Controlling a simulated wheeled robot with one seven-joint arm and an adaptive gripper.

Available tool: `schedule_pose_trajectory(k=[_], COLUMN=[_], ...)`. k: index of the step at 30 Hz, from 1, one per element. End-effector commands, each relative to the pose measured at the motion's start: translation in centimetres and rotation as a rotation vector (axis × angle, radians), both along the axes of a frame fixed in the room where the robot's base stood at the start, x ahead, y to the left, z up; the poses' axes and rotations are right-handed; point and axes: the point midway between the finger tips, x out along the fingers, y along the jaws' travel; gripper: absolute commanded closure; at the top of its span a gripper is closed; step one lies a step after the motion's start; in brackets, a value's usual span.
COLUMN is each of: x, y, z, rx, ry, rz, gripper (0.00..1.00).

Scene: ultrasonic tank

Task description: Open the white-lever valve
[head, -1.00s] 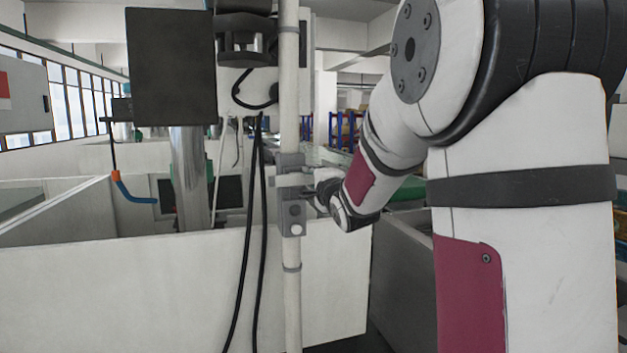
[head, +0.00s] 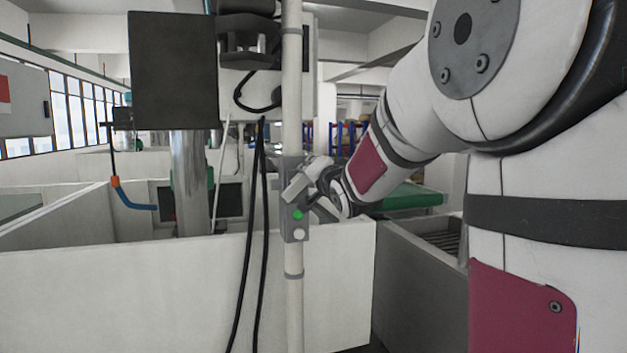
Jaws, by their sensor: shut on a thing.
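The valve is a grey block (head: 293,228) on a white vertical pipe (head: 292,110). Its whitish lever (head: 298,186) is tilted, with its right end up. A green light (head: 297,214) shows on the block, above a round white button-like spot. My gripper (head: 318,188) reaches in from the right and is shut on the lever. The fingers are small in the view and their exact contact is partly hidden.
White tank walls (head: 150,290) stand behind the pipe. Black cables (head: 262,200) hang just left of it. A dark box (head: 172,70) on a metal column stands at the left. A grey tank (head: 415,280) is at the right.

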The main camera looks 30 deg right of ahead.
Motion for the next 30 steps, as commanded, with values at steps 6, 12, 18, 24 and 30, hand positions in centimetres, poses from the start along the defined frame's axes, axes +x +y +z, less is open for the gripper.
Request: schedule_pose_trajectory(k=[6,12,18,24,30], x=[0.3,0.5,0.7,0.8,0.8], y=[0.7,1.2,1.9,2.3,2.6], z=[0.4,0.6,0.8,0.9,1.0], rx=[-0.198,-0.380,-0.545,-0.676,-0.760], ry=[0.055,0.108,0.157,0.194,0.220], rz=[0.001,0.000,0.000,0.000,0.000], gripper=[1.00,1.00,1.00,1.00,1.00])
